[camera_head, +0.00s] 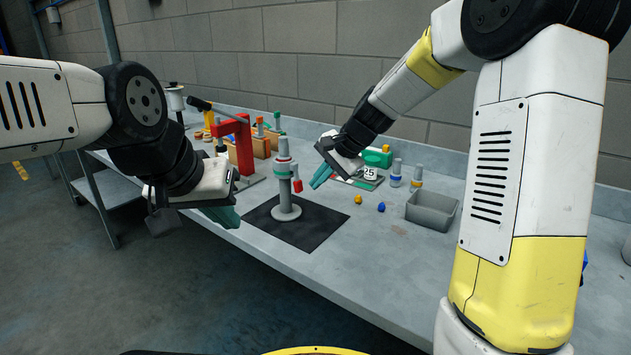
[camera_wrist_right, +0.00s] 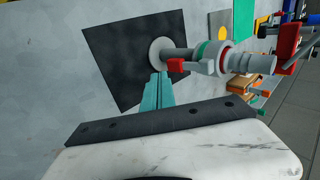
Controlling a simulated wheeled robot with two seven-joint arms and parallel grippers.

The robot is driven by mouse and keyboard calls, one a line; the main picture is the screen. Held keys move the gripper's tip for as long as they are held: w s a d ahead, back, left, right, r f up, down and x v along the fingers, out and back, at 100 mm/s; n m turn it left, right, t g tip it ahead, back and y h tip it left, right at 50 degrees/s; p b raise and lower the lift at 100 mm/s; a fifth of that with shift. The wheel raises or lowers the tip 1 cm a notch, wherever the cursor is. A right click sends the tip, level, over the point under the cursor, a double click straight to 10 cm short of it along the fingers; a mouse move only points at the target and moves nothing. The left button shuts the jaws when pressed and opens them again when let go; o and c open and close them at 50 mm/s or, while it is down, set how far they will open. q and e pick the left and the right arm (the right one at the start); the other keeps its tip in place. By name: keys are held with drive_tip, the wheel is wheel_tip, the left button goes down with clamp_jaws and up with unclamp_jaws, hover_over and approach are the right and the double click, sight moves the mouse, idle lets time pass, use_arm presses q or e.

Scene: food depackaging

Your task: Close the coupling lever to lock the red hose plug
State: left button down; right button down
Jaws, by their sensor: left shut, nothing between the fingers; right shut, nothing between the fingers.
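The coupling stand (camera_head: 284,190) is a grey post on a round base, upright on a black mat (camera_head: 318,232). A green ring (camera_wrist_right: 203,52) circles its upper part, with a grey plug-like piece (camera_wrist_right: 252,63) on top; I cannot make out a clearly red plug. The red-tipped coupling lever (camera_head: 298,186) hangs down at the post's right side. It also shows in the right wrist view (camera_wrist_right: 175,65). My right gripper (camera_head: 318,180) is shut and empty, right of the lever and apart from it. My left gripper (camera_head: 230,217) is shut and empty, left of the stand.
A red press-like fixture (camera_head: 243,145) and wooden racks stand behind left. A grey bin (camera_head: 432,209), two ringed plugs (camera_head: 396,172) and a board marked 25 (camera_head: 368,176) are to the right. Small yellow (camera_head: 358,199) and blue (camera_head: 381,207) pieces lie nearby.

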drive_tip(key=s+d+r, duration=0.5)
drive_tip(key=d+r, duration=0.2)
drive_tip(key=s+d+n+t+h, duration=0.1)
drive_tip(key=s+d+n, duration=0.2)
drive_tip(key=s, duration=0.8)
drive_tip(key=s+d+n+t+h, duration=0.1)
drive_tip(key=s+d+n, duration=0.3)
drive_tip(key=s, duration=0.8)
drive_tip(key=shift+r+n+h, duration=0.15)
drive_tip(key=shift+n+h, duration=0.25)
drive_tip(key=shift+h, duration=0.4)
